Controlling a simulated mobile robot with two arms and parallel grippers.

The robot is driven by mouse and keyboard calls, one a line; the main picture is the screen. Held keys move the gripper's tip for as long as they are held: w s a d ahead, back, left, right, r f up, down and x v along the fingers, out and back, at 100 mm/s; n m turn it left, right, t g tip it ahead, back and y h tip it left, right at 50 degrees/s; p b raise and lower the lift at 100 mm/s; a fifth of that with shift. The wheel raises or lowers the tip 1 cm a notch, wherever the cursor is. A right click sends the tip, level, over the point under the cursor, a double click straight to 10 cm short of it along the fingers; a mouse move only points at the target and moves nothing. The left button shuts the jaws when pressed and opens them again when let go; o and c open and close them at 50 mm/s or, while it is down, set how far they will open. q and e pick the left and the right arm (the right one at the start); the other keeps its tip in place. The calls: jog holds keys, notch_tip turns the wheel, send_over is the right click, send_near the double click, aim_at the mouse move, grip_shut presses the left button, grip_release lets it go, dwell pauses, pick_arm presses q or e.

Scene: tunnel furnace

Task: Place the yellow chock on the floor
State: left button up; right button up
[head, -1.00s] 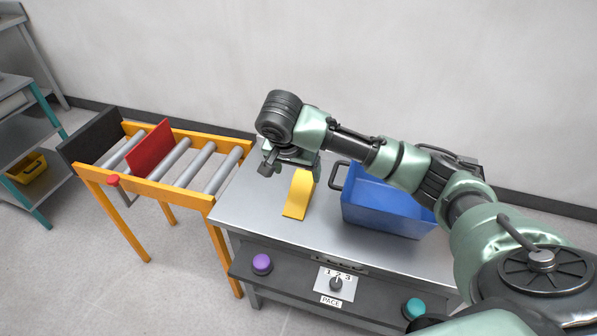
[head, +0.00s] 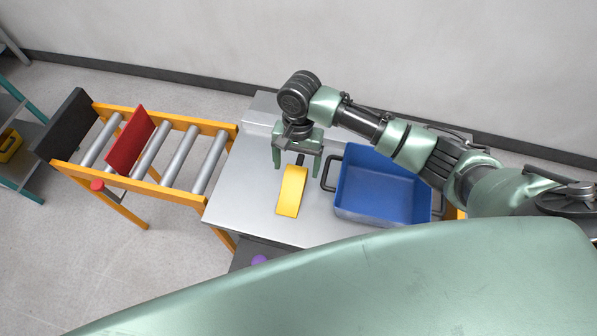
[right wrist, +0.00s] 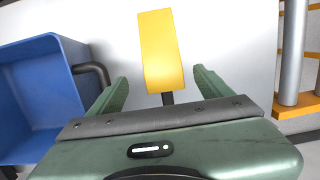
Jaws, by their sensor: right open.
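The yellow chock (head: 291,192) lies on the grey metal table (head: 252,190), left of the blue bin. A short dark handle sticks out from its far end. My right gripper (head: 297,170) is open and empty at that handle end, pointing down. In the right wrist view the chock (right wrist: 160,50) lies ahead, with its dark handle (right wrist: 167,98) between the two spread fingers (right wrist: 160,82). I cannot tell the exact height of the fingers above the table. My left gripper is not in view.
A blue bin (head: 383,183) with dark handles stands on the table close to the right of the chock. An orange roller conveyor (head: 172,185) with a red plate (head: 130,138) stands left. Open floor (head: 90,255) lies in front of the conveyor.

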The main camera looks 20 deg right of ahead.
aim_at(294, 178)
jog(key=shift+s+a+f, duration=0.1)
jog(key=shift+s+f, duration=0.1)
jog(key=shift+f, duration=0.25)
jog(key=shift+s+a+f, duration=0.1)
jog(key=shift+s+f, duration=0.05)
jog(key=shift+f, duration=0.3)
jog(key=f, duration=0.3)
jog(key=f+p, duration=0.1)
jog(key=f, duration=0.1)
jog(key=shift+s+a, duration=0.1)
jog(key=shift+a, duration=0.2)
jog(key=shift+r, duration=0.1)
grip_shut()
